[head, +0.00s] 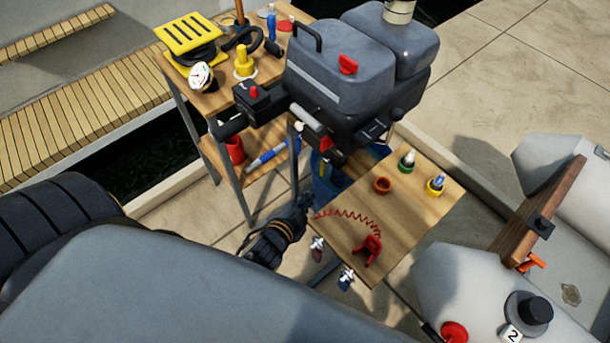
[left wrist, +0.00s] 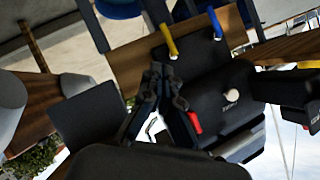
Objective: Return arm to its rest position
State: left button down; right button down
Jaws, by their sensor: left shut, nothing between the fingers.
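My left gripper (head: 302,203) is black and shut, with nothing between its fingers. In the head view it is at the left edge of the small wooden table (head: 335,247), below the grey outboard motor (head: 345,75). In the left wrist view the gripper's fingers (left wrist: 165,88) are close together in the middle. A black housing with a red switch (left wrist: 195,122) is behind them there. My right gripper is not in view.
The small table carries a red coiled cord with a clip (head: 370,249), an orange ring (head: 382,185) and two small bottles. A wooden shelf stand (head: 213,100) holds a yellow pump (head: 188,35) and a gauge. A grey inflatable boat (head: 460,260) is at the right. Paved floor shows left of the table.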

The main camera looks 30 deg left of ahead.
pick_arm(q)
jog(key=shift+s+r, duration=0.2)
jog(key=shift+s, duration=0.25)
jog(key=s+f+n+g, duration=0.1)
jog(key=s+f+g, duration=0.1)
jog(key=s+f, duration=0.5)
jog(key=s+d+f+n+g+h, duration=0.1)
jog(key=s+f+g, duration=0.1)
jog(key=f, duration=0.8)
jog(key=s+f+n+g, duration=0.1)
jog(key=s+f+g, duration=0.3)
jog(key=f, duration=0.5)
jog(key=s+a+f+n+g, duration=0.1)
jog(key=s+a+f+g, duration=0.1)
jog(key=s+f, duration=0.3)
jog(key=s+a+f+n+g, duration=0.1)
jog(key=s+f, duration=0.4)
jog(key=s, duration=0.9)
jog(key=shift+s+a+f+n+g+p, duration=0.2)
jog(key=shift+a+f+n+g+p, duration=0.1)
jog(key=shift+a+n+g, duration=0.15)
